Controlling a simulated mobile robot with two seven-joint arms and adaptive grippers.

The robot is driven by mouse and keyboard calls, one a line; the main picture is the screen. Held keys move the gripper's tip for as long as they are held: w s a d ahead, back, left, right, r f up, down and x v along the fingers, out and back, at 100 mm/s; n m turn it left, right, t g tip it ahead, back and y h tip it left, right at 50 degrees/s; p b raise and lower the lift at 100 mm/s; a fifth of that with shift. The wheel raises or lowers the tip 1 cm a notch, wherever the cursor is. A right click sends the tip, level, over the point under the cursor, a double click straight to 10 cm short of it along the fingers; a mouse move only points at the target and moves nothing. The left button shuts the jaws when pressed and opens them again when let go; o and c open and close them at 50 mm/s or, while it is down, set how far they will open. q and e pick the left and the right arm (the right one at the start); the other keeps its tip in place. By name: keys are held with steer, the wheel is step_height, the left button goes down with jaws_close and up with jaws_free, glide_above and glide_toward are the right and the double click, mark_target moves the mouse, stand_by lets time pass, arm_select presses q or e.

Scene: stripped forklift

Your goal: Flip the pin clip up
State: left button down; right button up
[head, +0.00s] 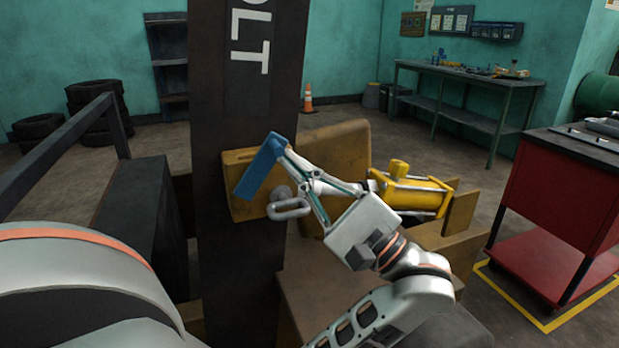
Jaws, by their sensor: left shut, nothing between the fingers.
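The pin clip (289,208) shows as a grey oval loop beside a round grey pin head (281,192), low on the yellow block (240,202) on the dark mast. It hangs out to the side, roughly level. A flat blue piece (259,168) slants across the front of the block, above the clip. My left gripper (281,149) reaches up from the lower right. Its fingers come together at the upper end of the blue piece; I cannot tell whether they touch it. The gripper is shut and empty, above the clip. My right gripper is not in view.
The dark mast (233,95) with white lettering rises in front of me. A yellow cylinder unit (413,193) lies right of my gripper. A red tool cart (555,195) stands at the right, a workbench (470,80) behind it. Open floor lies between.

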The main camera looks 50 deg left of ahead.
arm_select(q)
steer(key=n, duration=0.1)
steer(key=r+n+g+h, duration=0.1)
steer(key=s+n+g+h+b, duration=0.1)
steer(key=shift+s+a+r+n, duration=0.1)
steer(key=shift+a+r+n, duration=0.1)
steer(key=shift+a+n, duration=0.1)
steer(key=shift+s+a+r+n+h+b, duration=0.25)
steer(key=shift+s+r+n+h, duration=0.2)
steer(key=shift+s+n+h, duration=0.35)
steer(key=shift+s+a+r+n+h+b, duration=0.2)
steer(key=shift+s+r+n+h, duration=0.35)
steer(key=shift+n, duration=0.45)
steer(key=shift+w+f, duration=0.1)
steer(key=shift+f, duration=0.1)
